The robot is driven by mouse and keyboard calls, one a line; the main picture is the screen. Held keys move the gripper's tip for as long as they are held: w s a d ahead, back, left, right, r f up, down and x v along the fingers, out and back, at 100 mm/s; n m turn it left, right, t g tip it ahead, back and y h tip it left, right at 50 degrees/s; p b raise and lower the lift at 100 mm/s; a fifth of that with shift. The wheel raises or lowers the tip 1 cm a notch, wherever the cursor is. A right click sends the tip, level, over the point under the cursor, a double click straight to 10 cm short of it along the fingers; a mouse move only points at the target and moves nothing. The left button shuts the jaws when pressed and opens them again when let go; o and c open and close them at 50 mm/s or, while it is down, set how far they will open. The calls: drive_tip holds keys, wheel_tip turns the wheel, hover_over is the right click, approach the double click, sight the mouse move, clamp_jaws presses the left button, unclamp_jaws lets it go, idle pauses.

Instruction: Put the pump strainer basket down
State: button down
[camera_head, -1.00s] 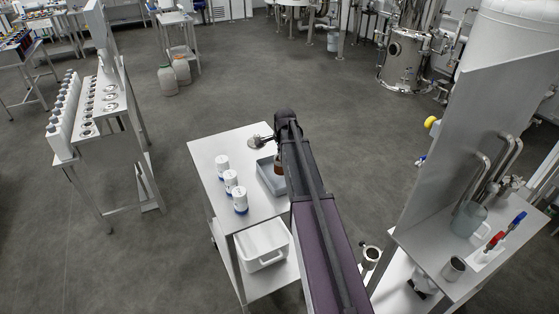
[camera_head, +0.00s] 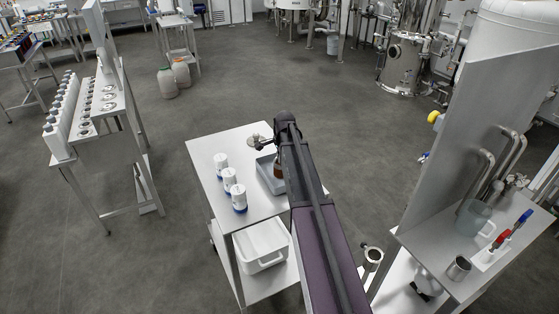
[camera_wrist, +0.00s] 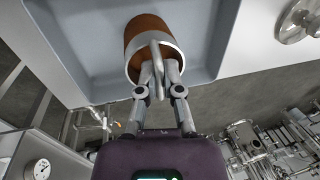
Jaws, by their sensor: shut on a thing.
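The pump strainer basket (camera_wrist: 148,38) is a brown cylinder with a bright metal rim and a bail handle. It shows large at the top of the wrist view, over the grey tray (camera_wrist: 84,42). My gripper (camera_wrist: 159,70) is shut on its handle. I cannot tell whether the basket touches the tray floor. In the head view, the basket (camera_head: 279,173) is a small brown patch at the tray (camera_head: 266,178), partly hidden by my arm.
Three white jars (camera_head: 230,184) stand on the table (camera_head: 208,157) left of the tray. A round metal part (camera_head: 252,142) lies behind it. A white bin (camera_head: 262,247) sits on the lower shelf. A bench (camera_head: 450,250) with a tall panel stands at right.

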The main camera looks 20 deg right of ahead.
drive_tip(key=shift+f, duration=0.15)
drive_tip(key=c, duration=0.8)
unclamp_jaws()
wheel_tip(320, 180, up, 12)
drive_tip(key=s+p, duration=0.2)
drive_tip(key=p, duration=0.9)
drive_tip(key=shift+s+p, duration=0.2)
drive_tip(key=shift+p, duration=0.2)
